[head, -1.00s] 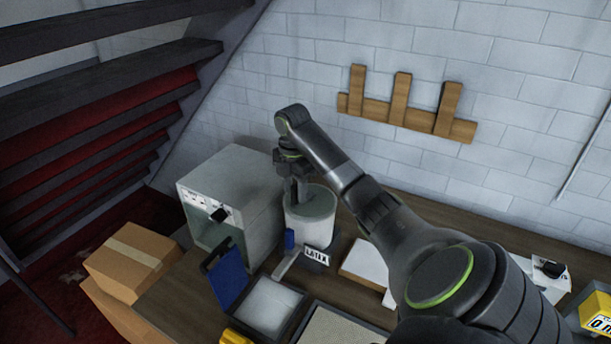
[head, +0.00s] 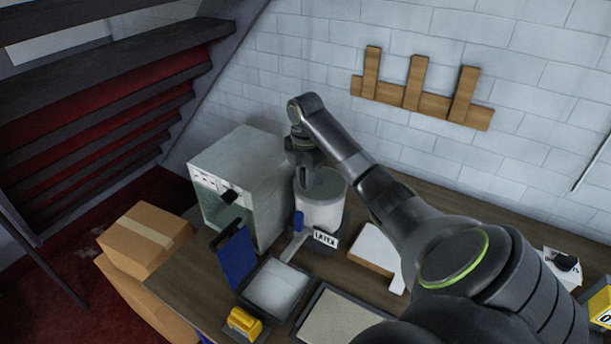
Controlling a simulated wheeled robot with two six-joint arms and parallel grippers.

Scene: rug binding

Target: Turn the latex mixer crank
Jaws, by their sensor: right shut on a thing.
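The latex mixer (head: 321,212) is a pale grey cylinder on the table, with a white "LATEX" label (head: 326,239) in front of it. My right gripper (head: 304,178) points down at the left part of the mixer's top. It is shut on the crank there, which is mostly hidden by the gripper. My right arm comes in from the lower right and covers part of the table. My left gripper is out of view.
A grey cabinet (head: 244,166) stands close left of the mixer. A blue part (head: 299,221) is at the mixer's front. Cardboard boxes (head: 146,238) stand left.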

